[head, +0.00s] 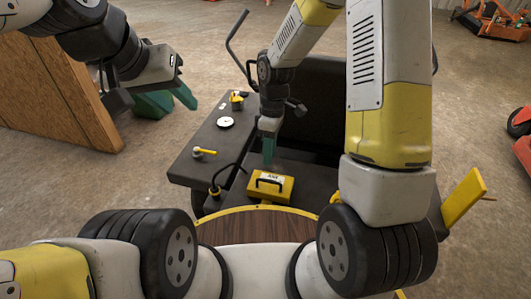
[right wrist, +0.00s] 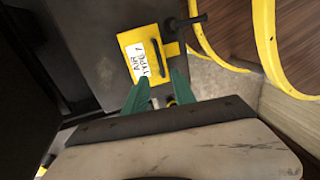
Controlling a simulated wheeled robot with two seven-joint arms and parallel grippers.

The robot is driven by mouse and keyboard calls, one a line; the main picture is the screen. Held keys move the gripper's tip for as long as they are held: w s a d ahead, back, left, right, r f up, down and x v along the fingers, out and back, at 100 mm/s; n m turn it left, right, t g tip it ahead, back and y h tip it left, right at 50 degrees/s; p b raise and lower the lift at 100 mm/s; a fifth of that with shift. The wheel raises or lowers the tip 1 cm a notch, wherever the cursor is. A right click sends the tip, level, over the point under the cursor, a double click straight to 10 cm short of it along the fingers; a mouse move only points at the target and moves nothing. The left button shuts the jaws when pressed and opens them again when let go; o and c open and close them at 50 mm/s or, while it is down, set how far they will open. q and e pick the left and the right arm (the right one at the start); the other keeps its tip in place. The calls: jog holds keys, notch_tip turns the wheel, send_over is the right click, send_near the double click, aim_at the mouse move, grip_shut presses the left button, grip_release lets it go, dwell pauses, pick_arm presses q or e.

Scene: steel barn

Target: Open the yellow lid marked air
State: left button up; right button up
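The yellow lid (head: 284,188) lies flat on a dark grey deck in front of me, with a black handle (head: 268,182) and a white label. In the right wrist view the yellow lid (right wrist: 132,39) shows its label (right wrist: 142,63), which reads AIR. My right gripper (head: 267,160) points down just beyond the lid's far edge. My left gripper (head: 172,98) is far to the left, fingers apart and empty.
A black hose with a yellow ring (head: 215,190) stands left of the lid. A yellow lever (head: 205,152), a round white gauge (head: 225,122) and a yellow-black part (head: 237,100) sit on the left console. A brown wooden panel (head: 50,95) stands at left.

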send_over(267, 187)
notch_tip(267, 187, down, 8)
jog(key=shift+f, duration=0.1)
dwell(0.3)
grip_shut()
dwell(1.3)
